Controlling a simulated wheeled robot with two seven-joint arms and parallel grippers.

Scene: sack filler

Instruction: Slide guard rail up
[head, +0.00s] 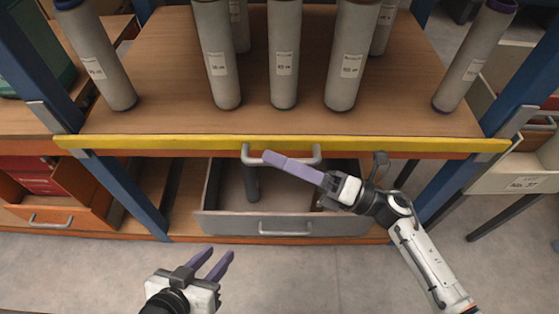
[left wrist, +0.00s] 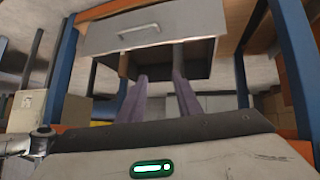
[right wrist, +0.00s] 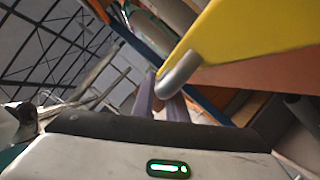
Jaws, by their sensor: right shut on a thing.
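The guard rail (head: 170,144) is a yellow bar across the front edge of the wooden shelf, between two blue posts. A grey U-shaped handle (head: 247,153) sits at its middle. My right gripper (head: 268,158) comes in from the right and is shut on the handle; its lilac fingers partly cover it. In the right wrist view the rail (right wrist: 255,35) fills the upper right, and the handle's rounded grey end (right wrist: 180,73) is at the fingers. My left gripper (head: 220,255) is open and empty, low in front of the shelf and apart from the rail.
Several grey cylinders (head: 284,60) stand on the shelf (head: 160,110) behind the rail. A grey drawer (head: 225,222) stands open below it; dark upright objects show inside. Blue posts (head: 128,190) flank the shelf. Orange drawers (head: 60,210) are at the left. The floor in front is clear.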

